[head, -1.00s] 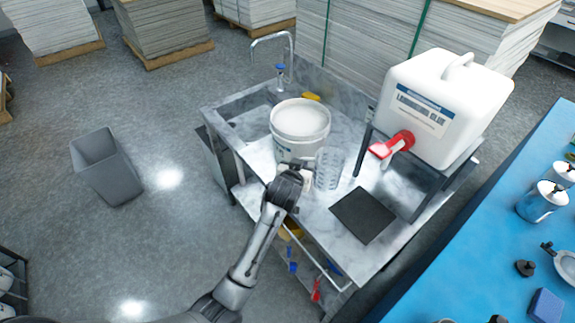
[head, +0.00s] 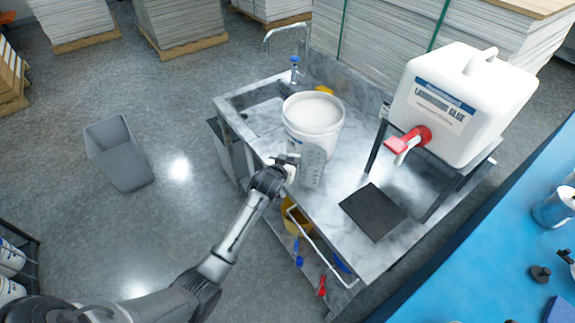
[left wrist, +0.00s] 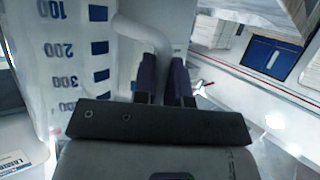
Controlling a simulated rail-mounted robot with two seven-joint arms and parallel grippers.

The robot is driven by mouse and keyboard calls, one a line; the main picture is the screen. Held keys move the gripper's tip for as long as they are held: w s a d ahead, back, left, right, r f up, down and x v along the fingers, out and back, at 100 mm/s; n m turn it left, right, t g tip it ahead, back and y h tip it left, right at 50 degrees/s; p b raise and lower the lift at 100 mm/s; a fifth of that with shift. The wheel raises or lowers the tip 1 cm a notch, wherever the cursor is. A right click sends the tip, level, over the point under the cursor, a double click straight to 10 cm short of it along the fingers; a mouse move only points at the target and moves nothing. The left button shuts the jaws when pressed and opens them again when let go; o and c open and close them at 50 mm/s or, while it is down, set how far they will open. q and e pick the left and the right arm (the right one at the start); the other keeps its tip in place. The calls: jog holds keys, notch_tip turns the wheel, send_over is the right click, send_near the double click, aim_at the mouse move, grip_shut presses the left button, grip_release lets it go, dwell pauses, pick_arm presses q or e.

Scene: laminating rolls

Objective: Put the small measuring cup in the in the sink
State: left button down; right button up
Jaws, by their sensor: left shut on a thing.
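The small measuring cup (head: 314,168) is clear plastic and stands in front of the white bucket (head: 313,128) in the head view. Its graduated wall (left wrist: 75,50) fills the left of the left wrist view. My left gripper (head: 289,168) is shut on the cup's pale handle (left wrist: 150,38), with the dark fingers (left wrist: 164,82) on either side of it. I cannot tell how far the cup's base is above the counter. The sink (head: 258,108) is at the left back of the steel counter, partly hidden by the bucket. My right gripper is not in view.
A tap (head: 290,45) rises behind the sink. The bucket stands between the cup and the tap. A glue canister (head: 462,105) with a red spout sits on a stand at the right. A dark mat (head: 373,211) lies on the counter (head: 345,165). A grey bin (head: 120,153) stands on the floor.

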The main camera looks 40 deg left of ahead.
pick_arm(q)
jog(key=shift+f, duration=0.6)
jog(key=shift+f, duration=0.2)
jog(key=c, duration=1.2)
grip_release()
jog(key=shift+o, duration=0.2)
